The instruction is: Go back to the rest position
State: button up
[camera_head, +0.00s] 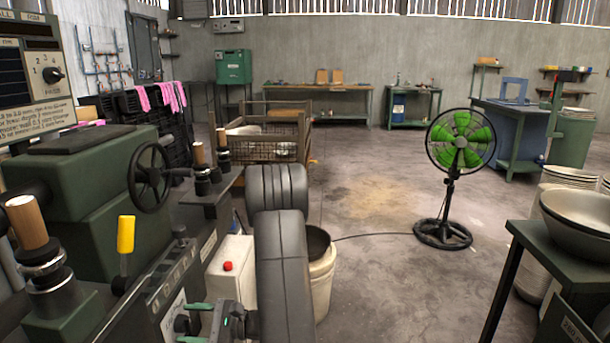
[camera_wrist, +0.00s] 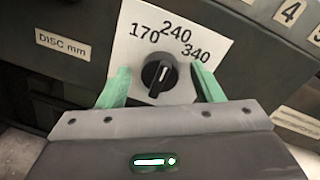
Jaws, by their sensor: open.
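In the wrist view, the two green fingers of my gripper (camera_wrist: 161,88) are spread open. A black rotary knob (camera_wrist: 160,75) with a white pointer line lies between them in the picture. It sits on a white dial plate (camera_wrist: 140,24) marked 170, 240 and 340, beside a "DISC mm" label (camera_wrist: 62,45). The pointer line runs roughly upright. I cannot tell whether the fingers touch the knob. In the head view, my gripper (camera_head: 197,322) is low at the front of the green machine (camera_head: 92,200), partly hidden by my own arm.
A white box with a red button (camera_head: 228,267) and a pale bucket (camera_head: 322,282) stand close by my arm. A green fan (camera_head: 460,140) stands on the floor beyond. A table with metal bowls (camera_head: 578,222) is at the right. The middle floor (camera_head: 370,200) is clear.

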jog(key=m+p, duration=0.2)
jog(key=shift+r+m, duration=0.2)
jog(key=shift+m, duration=0.2)
jog(key=d+p, duration=0.1)
jog(key=d, duration=1.1)
jog(key=shift+f+p, duration=0.2)
jog(key=shift+p, duration=0.1)
jog(key=shift+a, duration=0.1)
